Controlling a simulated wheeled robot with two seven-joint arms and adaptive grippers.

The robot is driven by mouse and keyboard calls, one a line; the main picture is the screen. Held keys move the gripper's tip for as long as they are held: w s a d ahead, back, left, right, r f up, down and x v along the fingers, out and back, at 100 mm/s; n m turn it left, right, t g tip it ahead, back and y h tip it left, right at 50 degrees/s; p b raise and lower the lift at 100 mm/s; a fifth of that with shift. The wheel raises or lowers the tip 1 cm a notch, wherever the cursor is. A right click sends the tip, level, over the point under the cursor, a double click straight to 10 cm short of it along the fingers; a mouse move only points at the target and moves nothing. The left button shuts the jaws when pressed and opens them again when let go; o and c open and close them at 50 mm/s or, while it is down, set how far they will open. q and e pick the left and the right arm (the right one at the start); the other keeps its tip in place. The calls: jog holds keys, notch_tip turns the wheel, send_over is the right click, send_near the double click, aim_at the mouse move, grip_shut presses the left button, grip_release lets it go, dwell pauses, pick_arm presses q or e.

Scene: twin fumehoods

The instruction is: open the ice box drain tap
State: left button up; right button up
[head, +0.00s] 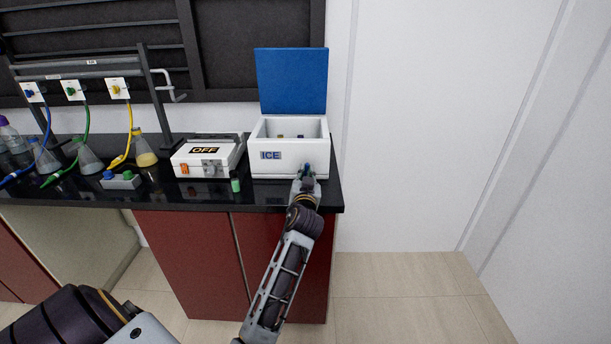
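The white ice box (290,163) stands at the right end of the black bench, with an "ICE" label on its front. Its blue lid (291,80) stands upright and open, and small objects show inside. A small blue-green part, apparently the drain tap (307,168), shows low on the right of the box front, mostly hidden by my gripper. My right gripper is not in view.
A white box marked OFF (206,163) and a small green-topped vial (235,183) are left of the ice box. Flasks (144,150) with coloured hoses stand farther left. Red cabinets (190,255) are below the bench (200,200). The floor to the right is clear.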

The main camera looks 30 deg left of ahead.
pick_arm(q)
jog(key=o, duration=0.3)
jog(key=shift+o, duration=0.2)
jog(key=shift+r, duration=0.1)
jog(key=shift+r, duration=4.9)
